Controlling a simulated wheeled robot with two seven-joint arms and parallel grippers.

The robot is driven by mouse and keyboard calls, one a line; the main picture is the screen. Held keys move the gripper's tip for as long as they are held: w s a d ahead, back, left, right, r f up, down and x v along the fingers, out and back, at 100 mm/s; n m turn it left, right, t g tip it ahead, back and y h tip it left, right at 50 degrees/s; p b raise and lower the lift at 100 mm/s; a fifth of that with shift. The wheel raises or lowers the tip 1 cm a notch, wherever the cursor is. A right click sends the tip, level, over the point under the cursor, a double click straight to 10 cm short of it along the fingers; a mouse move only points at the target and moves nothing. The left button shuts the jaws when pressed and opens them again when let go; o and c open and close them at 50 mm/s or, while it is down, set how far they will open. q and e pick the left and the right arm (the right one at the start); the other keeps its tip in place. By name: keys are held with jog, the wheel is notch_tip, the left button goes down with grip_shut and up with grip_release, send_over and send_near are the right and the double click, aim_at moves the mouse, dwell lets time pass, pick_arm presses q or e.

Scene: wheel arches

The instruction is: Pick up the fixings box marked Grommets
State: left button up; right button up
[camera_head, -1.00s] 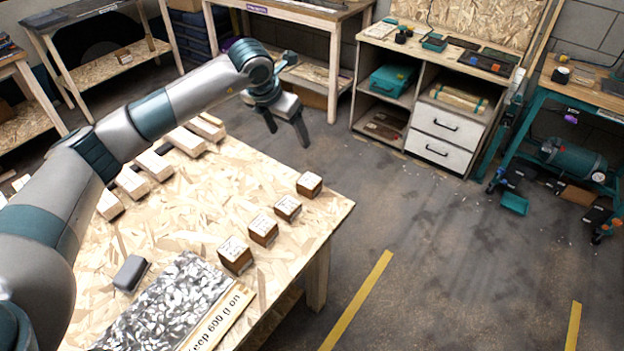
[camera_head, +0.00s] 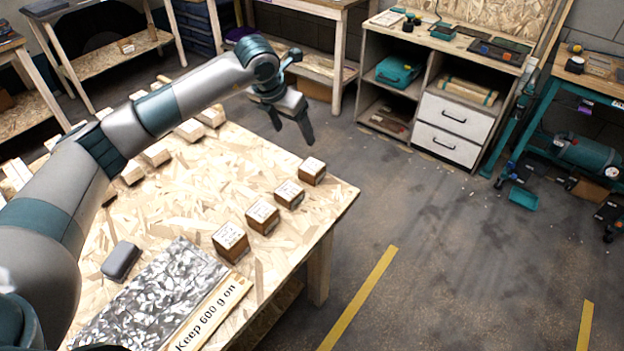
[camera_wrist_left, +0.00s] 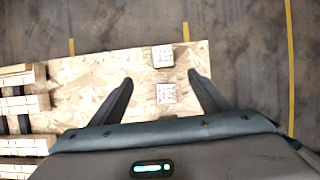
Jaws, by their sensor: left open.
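Several small brown fixings boxes with white labelled tops stand in a row along the right edge of the chipboard table (camera_head: 185,210). They are a far box (camera_head: 312,171), a second box (camera_head: 289,194), a third box (camera_head: 262,217) and a near box (camera_head: 230,242). The labels are too small to read, so I cannot tell which is marked Grommets. My left gripper (camera_head: 292,138) is open and empty, above the table's far end near the far box. In the left wrist view two boxes show, one between the fingers (camera_wrist_left: 166,94) and one beyond (camera_wrist_left: 162,56). My right gripper is not in view.
A grey speckled panel (camera_head: 150,295) with a strip reading "Keep 600 g on" lies at the table's near end, beside a dark grey block (camera_head: 121,261). Wooden blocks (camera_head: 155,154) line the left side. Open floor lies to the right.

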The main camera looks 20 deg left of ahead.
pick_arm(q)
notch_tip(320, 180, down, 3)
jog(key=shift+f+b, duration=0.15)
jog(key=shift+b, duration=0.85)
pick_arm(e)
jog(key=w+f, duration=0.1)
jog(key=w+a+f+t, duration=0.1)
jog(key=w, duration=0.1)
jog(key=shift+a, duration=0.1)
pick_arm(q)
jog(key=p, duration=0.3)
send_near(308, 167)
jog(key=p+x, duration=0.1)
jog(key=x, duration=0.3)
jog(key=shift+f, duration=0.25)
jog(key=shift+w+d+f, duration=0.1)
jog(key=shift+w+f, duration=0.15)
jog(key=shift+f, duration=0.25)
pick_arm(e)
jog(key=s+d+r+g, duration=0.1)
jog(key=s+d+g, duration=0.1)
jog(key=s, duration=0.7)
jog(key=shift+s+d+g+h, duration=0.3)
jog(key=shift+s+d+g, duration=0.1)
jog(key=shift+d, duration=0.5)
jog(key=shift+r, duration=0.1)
